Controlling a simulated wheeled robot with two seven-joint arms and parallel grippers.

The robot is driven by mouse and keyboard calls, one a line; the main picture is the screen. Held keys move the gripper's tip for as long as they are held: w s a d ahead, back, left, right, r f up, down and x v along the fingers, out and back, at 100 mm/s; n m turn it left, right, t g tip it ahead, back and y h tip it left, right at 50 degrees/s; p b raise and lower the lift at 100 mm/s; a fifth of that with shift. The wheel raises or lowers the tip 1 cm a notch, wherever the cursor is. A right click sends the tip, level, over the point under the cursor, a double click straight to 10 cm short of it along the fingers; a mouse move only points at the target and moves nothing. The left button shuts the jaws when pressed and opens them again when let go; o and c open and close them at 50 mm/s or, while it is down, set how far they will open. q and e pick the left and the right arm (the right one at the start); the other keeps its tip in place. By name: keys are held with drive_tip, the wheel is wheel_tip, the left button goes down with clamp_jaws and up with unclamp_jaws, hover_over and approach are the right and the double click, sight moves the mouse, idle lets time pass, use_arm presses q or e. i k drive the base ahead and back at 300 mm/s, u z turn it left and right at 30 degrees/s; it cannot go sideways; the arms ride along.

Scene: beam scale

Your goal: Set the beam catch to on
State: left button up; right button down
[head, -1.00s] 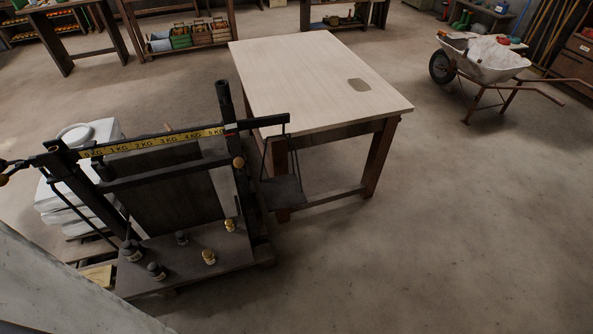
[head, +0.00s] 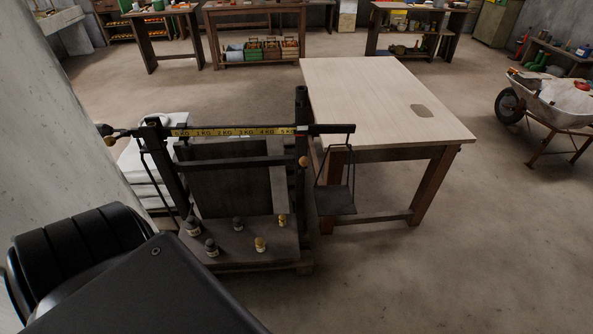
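The beam scale stands left of centre in the head view, with its dark beam carrying a yellow kilogram strip (head: 235,132). The beam runs roughly level through the right post (head: 301,120). A small brass knob (head: 303,161) sits on that post below the beam; I cannot tell whether it is the beam catch or how the catch is set. A pan (head: 336,200) hangs from the beam's right end. A round dark weight (head: 103,129) is at the left end. Neither gripper shows; a black part of my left arm covers the lower left.
Several small black and brass weights, one brass (head: 260,244), stand on the scale's platform (head: 235,238). A pale wooden table (head: 375,90) stands close behind the pan. A concrete pillar (head: 75,110) is at left. Open floor lies right; a wheelbarrow (head: 555,100) stands far right.

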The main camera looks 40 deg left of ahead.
sight(304, 161)
drive_tip(key=u, duration=0.05)
drive_tip(key=k, duration=0.75)
drive_tip(key=u, duration=1.55)
drive_tip(key=i, duration=0.5)
drive_tip(key=u, duration=0.05)
